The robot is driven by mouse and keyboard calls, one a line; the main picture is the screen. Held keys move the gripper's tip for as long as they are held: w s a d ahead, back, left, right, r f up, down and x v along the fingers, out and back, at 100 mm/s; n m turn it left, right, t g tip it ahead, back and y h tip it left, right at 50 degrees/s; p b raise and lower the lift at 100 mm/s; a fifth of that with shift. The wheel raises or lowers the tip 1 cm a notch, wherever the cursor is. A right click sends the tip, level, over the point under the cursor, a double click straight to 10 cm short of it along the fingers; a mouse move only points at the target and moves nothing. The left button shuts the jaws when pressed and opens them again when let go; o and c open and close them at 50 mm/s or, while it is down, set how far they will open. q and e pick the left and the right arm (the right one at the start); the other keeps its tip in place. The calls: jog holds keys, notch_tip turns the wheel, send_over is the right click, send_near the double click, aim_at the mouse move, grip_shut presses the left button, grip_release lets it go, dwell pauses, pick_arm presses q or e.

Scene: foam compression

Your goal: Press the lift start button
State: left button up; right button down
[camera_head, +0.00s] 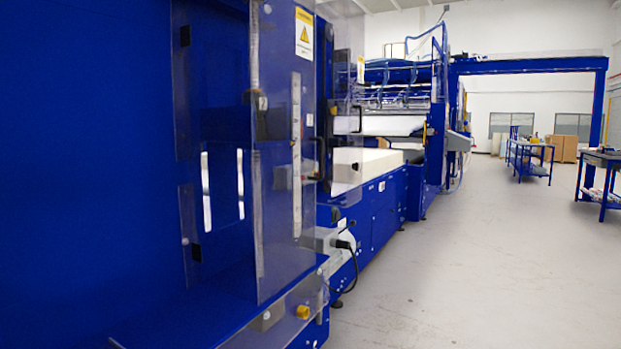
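No lift start button can be made out for certain. A small yellow knob (303,311) sits low on the front of the blue machine (90,150), near a grey box; I cannot tell what it does. A grey sloped box (458,141), possibly a control panel, is mounted further along the machine line; any buttons on it are too small to tell. A white block (385,160), possibly foam, lies on the machine's bed. Neither of my grippers is in view.
Clear guard panels (275,190) with handles stand close at left. A black cable plug (345,244) juts out at the machine's lower side. The grey floor (480,265) at right is open.

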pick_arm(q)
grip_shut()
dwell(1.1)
